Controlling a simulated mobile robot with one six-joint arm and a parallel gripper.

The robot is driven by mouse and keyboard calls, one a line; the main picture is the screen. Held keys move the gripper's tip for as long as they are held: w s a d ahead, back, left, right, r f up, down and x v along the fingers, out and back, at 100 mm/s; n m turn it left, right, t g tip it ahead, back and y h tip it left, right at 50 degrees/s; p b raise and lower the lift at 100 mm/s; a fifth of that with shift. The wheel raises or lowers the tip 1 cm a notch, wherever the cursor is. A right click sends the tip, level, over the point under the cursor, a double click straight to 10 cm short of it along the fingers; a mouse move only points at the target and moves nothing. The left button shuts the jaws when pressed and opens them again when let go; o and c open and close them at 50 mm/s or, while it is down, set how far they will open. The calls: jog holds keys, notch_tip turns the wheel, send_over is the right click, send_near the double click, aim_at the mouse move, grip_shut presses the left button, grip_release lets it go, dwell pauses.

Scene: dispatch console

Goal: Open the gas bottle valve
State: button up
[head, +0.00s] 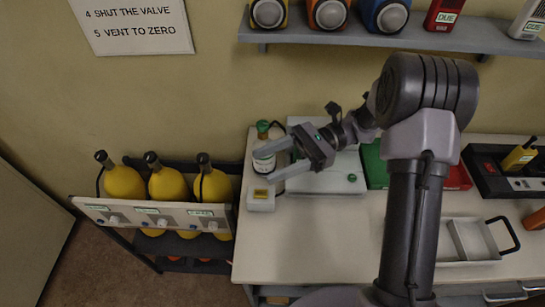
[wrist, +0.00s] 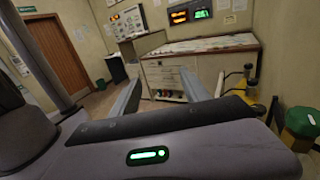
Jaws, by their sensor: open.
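A rack of yellow cylinders (head: 165,185) with a front panel stands left of the bench. A pale case (head: 335,170) lies right of the bottle. A shelf (head: 390,38) with coloured devices hangs above. The bench front (head: 315,235) is clear.

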jog(key=m+t+h+b, duration=0.2)
jog(key=m+t, duration=1.2)
jog(key=t, duration=0.6)
send_near(263, 127)
jog(key=shift+n, duration=0.3)
jog(key=x, duration=1.2)
jog(key=shift+w+f+b, duration=0.2)
jog(key=shift+w+b, duration=0.2)
jog(key=shift+w, duration=0.2)
jog(key=shift+w+a, duration=0.45)
jog(key=shift+c, duration=0.2)
